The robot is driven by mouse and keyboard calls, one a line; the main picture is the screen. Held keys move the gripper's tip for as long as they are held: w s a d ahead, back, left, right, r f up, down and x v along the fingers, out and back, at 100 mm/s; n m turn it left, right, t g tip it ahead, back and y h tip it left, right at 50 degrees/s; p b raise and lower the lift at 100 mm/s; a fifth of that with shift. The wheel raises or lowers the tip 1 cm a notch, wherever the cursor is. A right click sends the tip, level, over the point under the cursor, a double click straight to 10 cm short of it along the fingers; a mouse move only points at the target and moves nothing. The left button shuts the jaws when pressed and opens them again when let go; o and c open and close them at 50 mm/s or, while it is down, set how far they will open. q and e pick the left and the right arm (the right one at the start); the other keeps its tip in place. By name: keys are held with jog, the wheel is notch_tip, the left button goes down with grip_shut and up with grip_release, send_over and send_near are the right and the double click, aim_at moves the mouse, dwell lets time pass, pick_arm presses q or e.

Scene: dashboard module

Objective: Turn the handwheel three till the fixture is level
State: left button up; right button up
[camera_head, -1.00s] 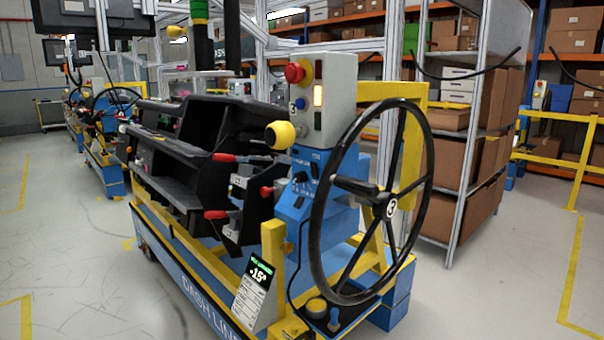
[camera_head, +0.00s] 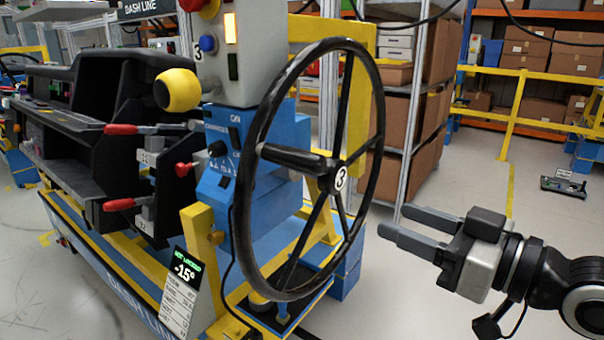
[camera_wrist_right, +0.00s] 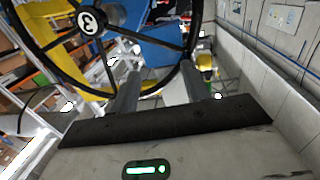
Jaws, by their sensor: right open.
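The handwheel (camera_head: 340,179), black and marked 3, stands upright on the near end of the blue fixture stand, its knob handle (camera_head: 292,156) pointing left. The black dashboard fixture (camera_head: 85,70) is left of it and looks tilted. The right wrist view shows the wheel hub (camera_wrist_right: 90,22) beyond and left of the fingers (camera_wrist_right: 160,80). My left gripper is out of view.
A control box (camera_head: 231,55) with buttons and a yellow ball knob (camera_head: 177,90) sits above and left of the wheel. A yellow post (camera_head: 361,95) stands behind the wheel. Shelves with boxes (camera_head: 403,105) are at the back. The floor right of the stand is largely clear.

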aim_at(301, 161)
notch_tip(301, 161, up, 6)
jog(key=s+a+n+g+y, duration=0.2)
jog(key=s+n, duration=0.1)
jog(key=p+x, duration=0.1)
jog(key=x, duration=0.6)
jog(key=p+x, duration=0.2)
jog(key=x, duration=0.5)
jog(key=shift+w+d, duration=0.3)
jog(key=shift+w+a, duration=0.35)
jog(key=shift+a, duration=0.1)
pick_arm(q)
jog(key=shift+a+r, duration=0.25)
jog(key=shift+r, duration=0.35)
